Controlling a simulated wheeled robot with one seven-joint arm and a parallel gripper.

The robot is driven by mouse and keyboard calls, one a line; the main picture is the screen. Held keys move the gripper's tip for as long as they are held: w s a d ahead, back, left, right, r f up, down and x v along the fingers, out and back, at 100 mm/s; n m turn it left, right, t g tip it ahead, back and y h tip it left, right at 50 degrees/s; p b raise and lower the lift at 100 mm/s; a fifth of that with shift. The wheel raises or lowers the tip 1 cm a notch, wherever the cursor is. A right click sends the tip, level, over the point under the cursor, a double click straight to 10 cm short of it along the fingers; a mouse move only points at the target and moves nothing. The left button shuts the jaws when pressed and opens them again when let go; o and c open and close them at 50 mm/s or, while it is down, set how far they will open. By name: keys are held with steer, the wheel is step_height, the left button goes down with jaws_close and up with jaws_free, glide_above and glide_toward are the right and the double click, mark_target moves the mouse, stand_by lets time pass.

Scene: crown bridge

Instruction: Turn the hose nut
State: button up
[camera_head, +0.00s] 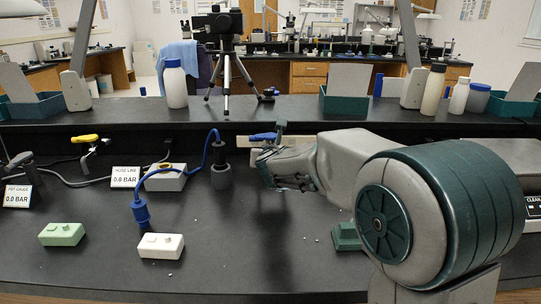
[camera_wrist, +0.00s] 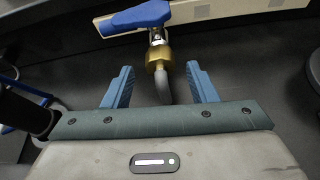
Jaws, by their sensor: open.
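The brass hose nut (camera_wrist: 158,58) shows in the wrist view, under a valve with a blue lever handle (camera_wrist: 136,17). A grey hose (camera_wrist: 163,88) runs down from the nut. My gripper (camera_wrist: 160,68) is open, with one blue finger left of the nut and hose and one right, apart from both. In the head view my gripper (camera_head: 268,172) is at the back of the bench, just below the blue handle (camera_head: 262,137). The nut cannot be made out in the head view.
A dark cylinder (camera_head: 221,178) with a blue cable (camera_head: 183,166) stands left of my gripper. A hose line sign (camera_head: 125,177), a white box (camera_head: 161,246) and a green box (camera_head: 62,234) are further left. A green block (camera_head: 346,236) sits beside my arm. The front middle is mostly clear.

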steer(key=p+v, duration=0.1)
steer(key=v, duration=0.8)
steer(key=shift+s+p, duration=0.2)
steer(key=shift+p, duration=0.2)
steer(key=shift+r, duration=0.15)
steer(key=s+d+r+m+g+h+p, duration=0.3)
steer(key=s+d+r+m+p, duration=0.25)
steer(key=d+m+p, duration=0.35)
steer(key=s+d+r+m+g+h+p, duration=0.2)
steer(key=s+d+r+m+p, duration=0.4)
steer(key=m, duration=0.5)
steer(key=s+r+m+g+y+p, duration=0.2)
steer(key=s+m+g+p, duration=0.1)
steer(key=s+m+p, duration=0.3)
steer(key=s+a+r+m+g+y+p, duration=0.1)
steer(key=s+m+g+y+p, duration=0.1)
steer(key=s+m+p, duration=0.4)
steer(key=s+m, duration=0.3)
steer(key=s, duration=0.1)
steer(key=shift+s+a+r+g+p, duration=0.2)
steer(key=shift+s+r+g+p, duration=0.05)
steer(key=shift+r+g+p, duration=0.15)
